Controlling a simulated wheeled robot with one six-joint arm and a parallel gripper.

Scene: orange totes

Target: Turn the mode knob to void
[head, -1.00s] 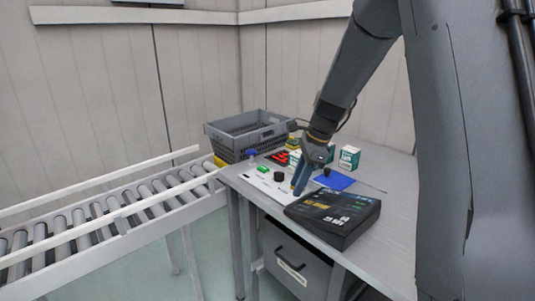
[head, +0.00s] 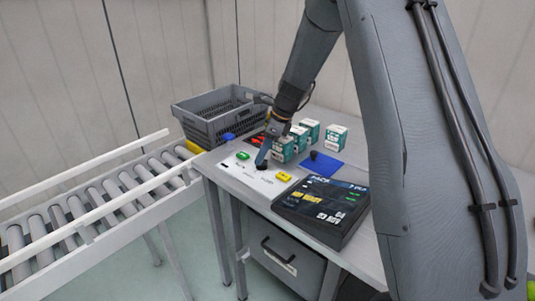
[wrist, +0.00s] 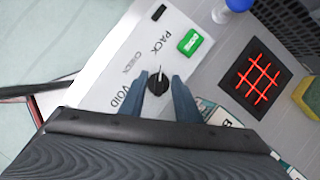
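The mode knob (wrist: 158,84) is a round black dial with a white pointer line, on a white panel (wrist: 107,78). In the wrist view, its pointer aims up the picture, toward the PACK (wrist: 160,42) and CHECK (wrist: 147,62) side. The VOID label (wrist: 120,97) is to the knob's lower left. My gripper (wrist: 160,85) is open, with one finger on each side of the knob; I cannot tell whether either touches it.
A green button (head: 242,155), blue knob (head: 228,137) and yellow block (head: 284,177) are close by. A black box (head: 322,208) lies to the right, near a blue pad (head: 318,164) and several white-green boxes (head: 335,141). A grey crate (head: 217,116) stands behind.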

